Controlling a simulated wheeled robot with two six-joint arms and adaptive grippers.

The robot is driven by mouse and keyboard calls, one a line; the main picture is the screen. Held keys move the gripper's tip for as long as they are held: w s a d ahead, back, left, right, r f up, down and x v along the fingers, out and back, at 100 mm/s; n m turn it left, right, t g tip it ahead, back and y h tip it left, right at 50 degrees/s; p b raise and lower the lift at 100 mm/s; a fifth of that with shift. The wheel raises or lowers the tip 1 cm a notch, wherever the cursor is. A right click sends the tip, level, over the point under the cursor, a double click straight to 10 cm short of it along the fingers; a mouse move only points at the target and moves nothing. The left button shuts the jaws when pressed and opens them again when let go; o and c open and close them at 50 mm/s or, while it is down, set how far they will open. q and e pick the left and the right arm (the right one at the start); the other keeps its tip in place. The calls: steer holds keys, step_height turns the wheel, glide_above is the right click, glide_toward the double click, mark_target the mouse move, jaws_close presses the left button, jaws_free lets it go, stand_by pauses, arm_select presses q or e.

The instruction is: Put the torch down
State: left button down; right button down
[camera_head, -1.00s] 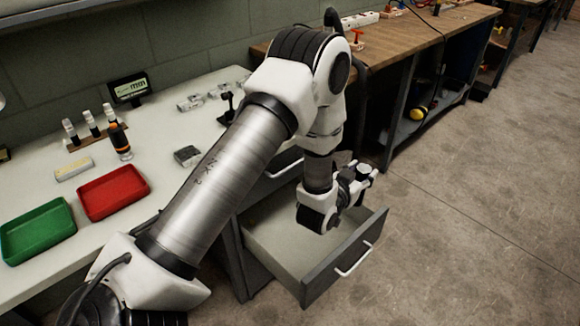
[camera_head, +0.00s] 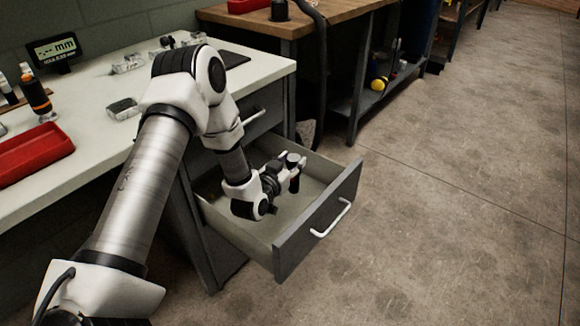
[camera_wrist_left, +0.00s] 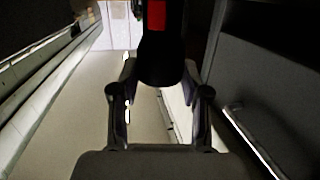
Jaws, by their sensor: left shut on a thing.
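My left gripper (camera_head: 287,165) is shut on the torch (camera_wrist_left: 162,50). The torch is a dark, thick cylinder with a red patch. It sits between the two fingers in the left wrist view, and in the head view it shows as a small black shape (camera_head: 295,181) at the gripper. The gripper is at the open drawer (camera_head: 318,222), over its inside near the far right part. Whether the torch touches the drawer floor, I cannot tell. My right gripper is in neither view.
The drawer's grey front with a white handle (camera_head: 331,219) stands out from the white workbench (camera_head: 105,92). A red tray (camera_head: 32,152), an orange-and-black bottle (camera_head: 36,97) and a small display (camera_head: 53,50) are on the bench. The floor to the right is clear.

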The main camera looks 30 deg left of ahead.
arm_select(q)
steer(key=shift+f, duration=0.2)
steer(key=shift+f+b, duration=0.3)
steer(key=shift+f, duration=0.3)
steer(key=c, duration=0.6)
jaws_free()
steer(key=shift+o, duration=0.2)
steer(key=shift+r, duration=0.3)
steer(key=shift+r+p, duration=0.7)
steer(key=s+p, duration=0.1)
steer(key=s, duration=0.6)
steer(key=shift+s+d+r, duration=0.2)
steer(key=shift+d, duration=0.25)
